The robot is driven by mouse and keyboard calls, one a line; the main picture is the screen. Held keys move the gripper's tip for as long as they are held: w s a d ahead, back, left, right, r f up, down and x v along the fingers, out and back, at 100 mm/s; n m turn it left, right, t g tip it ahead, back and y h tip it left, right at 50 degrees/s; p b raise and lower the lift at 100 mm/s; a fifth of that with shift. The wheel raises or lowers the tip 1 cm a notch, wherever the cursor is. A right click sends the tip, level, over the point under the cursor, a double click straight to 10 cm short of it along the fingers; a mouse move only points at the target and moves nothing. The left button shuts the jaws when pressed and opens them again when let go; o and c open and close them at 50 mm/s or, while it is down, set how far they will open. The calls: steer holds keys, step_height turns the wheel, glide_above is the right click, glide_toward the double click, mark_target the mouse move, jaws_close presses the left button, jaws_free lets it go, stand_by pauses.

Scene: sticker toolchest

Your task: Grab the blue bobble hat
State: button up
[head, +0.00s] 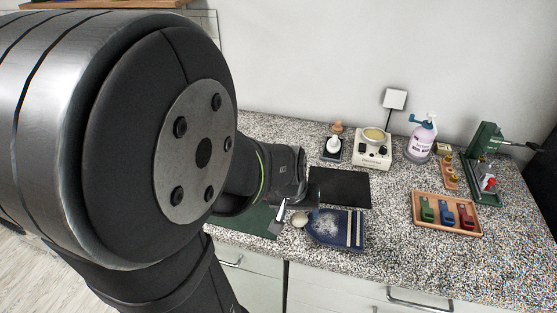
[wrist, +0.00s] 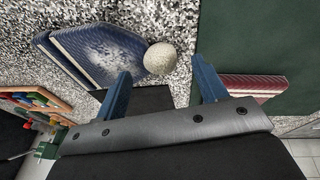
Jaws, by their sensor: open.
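The blue bobble hat (head: 325,226) lies flat on the speckled counter, with two pale stripes along its brim and a whitish patch on its body. Its cream bobble (head: 299,219) points left in the head view. In the wrist view the hat (wrist: 100,50) is at the upper left, with the bobble (wrist: 160,58) at its right end. My gripper (wrist: 161,74) is open, its two blue fingers apart. The bobble shows between and just beyond the fingertips; I cannot tell the height gap. In the head view my arm hides most of the gripper.
A green mat (wrist: 250,35) lies beside the hat, with a dark red striped item (wrist: 240,87) on it. A black mat (head: 340,187) is behind the hat. A wooden tray (head: 447,231) of coloured blocks, a pump bottle (head: 421,140) and a green press (head: 486,148) stand right.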

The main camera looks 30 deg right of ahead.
steer(key=shift+x, duration=1.2)
steer(key=c, duration=1)
steer(key=shift+c, duration=0.2)
